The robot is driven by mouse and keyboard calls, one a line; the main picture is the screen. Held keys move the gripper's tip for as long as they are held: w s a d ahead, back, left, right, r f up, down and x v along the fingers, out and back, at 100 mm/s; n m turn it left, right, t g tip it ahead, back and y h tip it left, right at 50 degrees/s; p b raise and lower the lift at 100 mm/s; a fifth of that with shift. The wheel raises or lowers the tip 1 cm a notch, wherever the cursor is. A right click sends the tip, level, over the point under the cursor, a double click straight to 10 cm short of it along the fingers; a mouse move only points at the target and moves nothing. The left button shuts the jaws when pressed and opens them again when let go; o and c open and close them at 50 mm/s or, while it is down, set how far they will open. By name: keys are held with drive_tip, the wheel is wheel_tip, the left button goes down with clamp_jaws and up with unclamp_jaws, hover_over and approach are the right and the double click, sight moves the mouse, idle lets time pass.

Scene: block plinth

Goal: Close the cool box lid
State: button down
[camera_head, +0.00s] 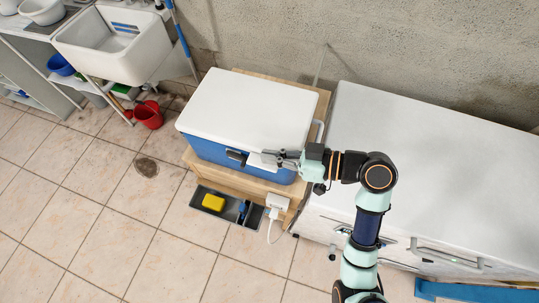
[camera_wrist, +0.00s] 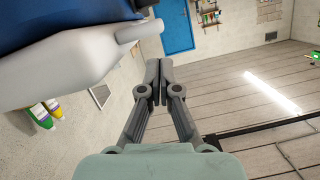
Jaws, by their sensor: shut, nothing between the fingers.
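The cool box has a blue body (camera_head: 215,152) and a white lid (camera_head: 250,108). The lid lies over the top of the body, looking flat or nearly so; whether a small gap is left at the rim I cannot tell. A dark latch (camera_head: 236,157) shows on the front. My gripper (camera_head: 268,156) is at the front right corner of the lid, shut and empty. In the wrist view its fingers (camera_wrist: 153,82) are together, beside a white part of the box (camera_wrist: 70,68) and its blue body (camera_wrist: 60,18). Contact is unclear.
The box stands on a wooden plinth (camera_head: 305,192). A white chest (camera_head: 430,160) stands close on the right. A sink (camera_head: 115,45) and red bucket (camera_head: 149,115) are left.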

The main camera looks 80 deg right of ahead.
sight(261, 163)
drive_tip(key=shift+a+f+b, duration=0.15)
drive_tip(key=shift+f+b, duration=0.65)
drive_tip(key=shift+f, duration=0.85)
drive_tip(key=shift+f, duration=0.15)
wheel_tip(261, 163, up, 6)
drive_tip(key=p, duration=0.5)
drive_tip(key=f+v, duration=0.1)
drive_tip(key=v, duration=0.8)
drive_tip(key=shift+s+a+b, duration=0.35)
drive_tip(key=shift+s+b, duration=0.1)
drive_tip(key=shift+s, duration=0.05)
drive_tip(key=shift+r, duration=0.1)
